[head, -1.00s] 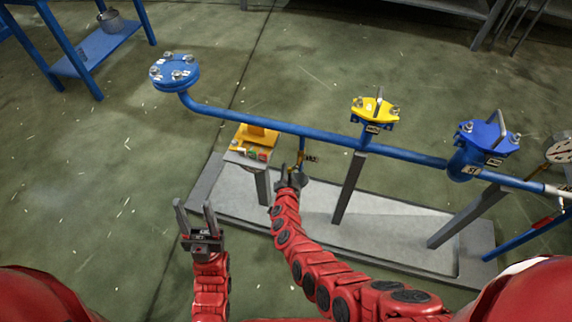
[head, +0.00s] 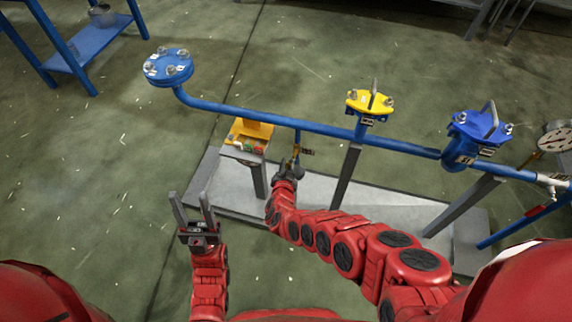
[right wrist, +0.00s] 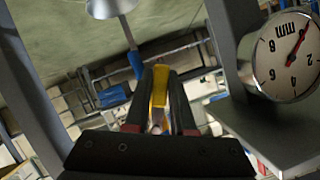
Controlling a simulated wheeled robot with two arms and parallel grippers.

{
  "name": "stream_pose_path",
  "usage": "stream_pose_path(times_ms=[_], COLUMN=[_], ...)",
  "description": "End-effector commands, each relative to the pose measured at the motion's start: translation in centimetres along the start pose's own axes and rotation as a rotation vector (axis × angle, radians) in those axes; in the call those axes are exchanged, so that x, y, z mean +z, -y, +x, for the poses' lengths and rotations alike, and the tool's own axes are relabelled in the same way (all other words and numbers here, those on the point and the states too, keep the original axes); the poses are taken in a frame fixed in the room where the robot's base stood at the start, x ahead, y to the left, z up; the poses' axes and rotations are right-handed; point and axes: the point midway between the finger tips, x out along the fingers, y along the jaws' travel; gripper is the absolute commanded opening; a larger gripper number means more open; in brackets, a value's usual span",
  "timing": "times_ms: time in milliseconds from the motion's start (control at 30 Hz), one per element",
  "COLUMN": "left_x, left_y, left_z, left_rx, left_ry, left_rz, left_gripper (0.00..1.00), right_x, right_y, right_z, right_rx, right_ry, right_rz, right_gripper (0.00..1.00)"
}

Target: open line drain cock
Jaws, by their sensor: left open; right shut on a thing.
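The blue line (head: 260,117) runs across the head view from a bolted blue flange at the left to valves at the right. A thin blue drain branch (head: 297,137) hangs from it with a small tag (head: 307,152) beside it. My right gripper (head: 291,165) is at the lower end of this branch, and its fingers partly hide the cock. In the right wrist view, the cock's yellow lever (right wrist: 160,86) stands between the two dark fingers, which are shut on it. My left gripper (head: 194,211) is open and empty, pointing up, left of the frame base.
A yellow-topped box (head: 248,135) with buttons stands on a post left of the drain. A yellow-topped valve (head: 370,102), a blue-topped valve (head: 481,127) and a gauge (head: 556,137) are further right. A grey base plate (head: 390,205) lies beneath.

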Motion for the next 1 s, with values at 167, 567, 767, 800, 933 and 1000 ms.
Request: stream_pose_path(times_ms=[167, 567, 767, 800, 933, 1000], left_x=[0.0, 0.1, 0.2, 0.2, 0.2, 0.2], left_y=[0.0, 0.0, -0.1, -0.1, -0.1, -0.1], left_z=[-0.1, -0.7, -1.0, -1.1, -1.1, -1.1], left_rx=[0.0, 0.0, 0.0, 0.0, 0.0, 0.0], left_ry=[0.0, 0.0, 0.0, 0.0, 0.0, 0.0], left_rz=[0.0, 0.0, 0.0, 0.0, 0.0, 0.0], left_gripper=[0.5, 0.5, 0.5, 0.5, 0.5, 0.5], right_x=[0.2, 0.1, 0.2, 0.1, 0.1, 0.0], right_y=[-0.2, -0.8, -1.2, -1.3, -1.4, -1.4], right_z=[0.0, 0.0, -0.1, -0.1, -0.1, -0.1], right_rx=[0.016, 0.058, 0.085, 0.089, 0.098, 0.1], right_ry=[0.005, 0.004, 0.004, 0.004, 0.003, 0.003], right_rz=[-0.041, -0.142, -0.207, -0.217, -0.234, -0.239], right_gripper=[0.0, 0.0, 0.0, 0.0, 0.0, 0.0])
